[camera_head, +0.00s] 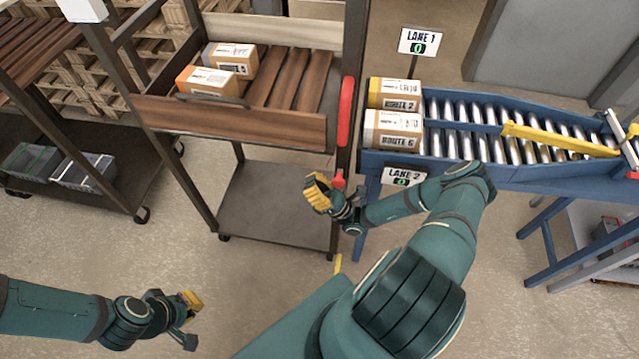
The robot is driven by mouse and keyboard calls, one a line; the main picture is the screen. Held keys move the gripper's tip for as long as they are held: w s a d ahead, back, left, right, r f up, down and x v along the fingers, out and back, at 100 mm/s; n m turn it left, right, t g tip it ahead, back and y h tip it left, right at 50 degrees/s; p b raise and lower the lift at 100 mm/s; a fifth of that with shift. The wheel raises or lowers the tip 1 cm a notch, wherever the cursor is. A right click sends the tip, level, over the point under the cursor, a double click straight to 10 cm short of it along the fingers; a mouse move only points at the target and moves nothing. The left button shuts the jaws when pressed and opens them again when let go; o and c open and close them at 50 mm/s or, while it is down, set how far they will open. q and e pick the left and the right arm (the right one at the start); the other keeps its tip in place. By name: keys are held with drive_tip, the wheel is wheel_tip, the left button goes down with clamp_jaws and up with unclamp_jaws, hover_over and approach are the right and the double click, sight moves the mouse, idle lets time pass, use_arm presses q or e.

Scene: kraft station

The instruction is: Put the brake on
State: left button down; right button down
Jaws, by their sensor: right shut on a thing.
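The wooden-slatted cart (230,122) stands at upper middle-left, with a long red handle (346,112) upright on its right post. A small red lever (338,179) shows lower on that post, beside my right gripper (326,191). My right gripper is shut on this red lever; its yellow finger pads partly cover the contact. My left gripper (191,320) is at lower left above the floor, empty, with its fingers apart and well away from the cart.
Two boxes (230,60) (208,84) sit on the cart. Two more boxes (395,95) (393,130) sit at the left end of the blue roller conveyor (490,172), close to my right arm. A dark shelf cart (110,200) stands at left. Floor at lower left is clear.

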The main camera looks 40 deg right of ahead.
use_arm(q)
drive_tip(key=shift+w+a+f+b, duration=0.1)
drive_tip(key=shift+w+f+b, duration=0.1)
drive_tip(key=shift+f+b, duration=0.25)
drive_tip(key=shift+w+a+f+b, duration=0.1)
drive_tip(key=shift+w+f+b, duration=0.1)
drive_tip(key=shift+f+b, duration=0.25)
use_arm(e)
drive_tip(key=w+a+f, duration=0.3)
drive_tip(key=a+f, duration=0.1)
drive_tip(key=f, duration=0.5)
drive_tip(key=shift+w, duration=0.35)
drive_tip(key=shift+d, duration=0.1)
